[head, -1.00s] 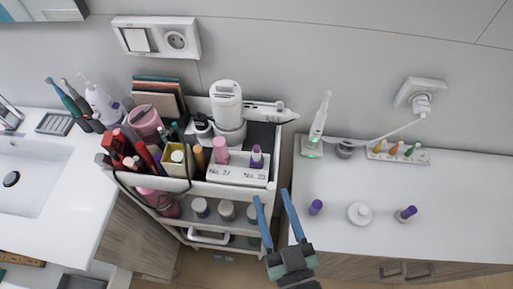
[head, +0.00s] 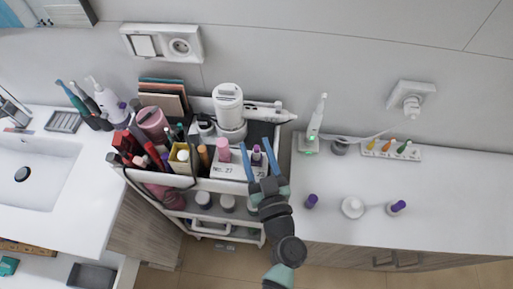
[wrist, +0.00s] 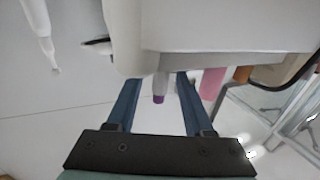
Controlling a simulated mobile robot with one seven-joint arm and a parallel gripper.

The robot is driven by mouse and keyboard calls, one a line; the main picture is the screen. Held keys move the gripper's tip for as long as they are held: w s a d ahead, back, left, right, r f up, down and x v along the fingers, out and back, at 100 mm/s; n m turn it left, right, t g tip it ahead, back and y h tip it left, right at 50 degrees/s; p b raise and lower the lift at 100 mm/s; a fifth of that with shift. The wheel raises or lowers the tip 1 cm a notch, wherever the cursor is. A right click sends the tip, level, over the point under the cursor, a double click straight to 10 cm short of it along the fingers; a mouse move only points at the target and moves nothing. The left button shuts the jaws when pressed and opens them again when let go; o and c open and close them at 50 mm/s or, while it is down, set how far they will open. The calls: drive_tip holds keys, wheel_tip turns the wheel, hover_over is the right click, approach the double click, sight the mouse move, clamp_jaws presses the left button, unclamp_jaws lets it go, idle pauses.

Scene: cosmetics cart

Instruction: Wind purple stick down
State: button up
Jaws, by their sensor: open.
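The purple stick (head: 256,153) stands upright in the white holder (head: 227,172) marked 27 and 23, on the cart's top level. Its purple tip shows above a pale tube in the wrist view (wrist: 159,98). My gripper (head: 258,148) is open, with its two blue fingers on either side of the stick. In the wrist view, gaps show between the stick and both fingers (wrist: 157,84). A pink stick (head: 224,152) stands in the holder to the left, outside the fingers; it also shows in the wrist view (wrist: 212,82).
The cart (head: 265,184) also holds a white bottle-like device (head: 228,105), a yellow box (head: 180,158) and red items. On the right counter (head: 450,215) stand two purple-topped items (head: 311,201) (head: 398,207), a round white piece (head: 352,207) and a toothbrush (head: 317,118).

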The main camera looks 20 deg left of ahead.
clamp_jaws()
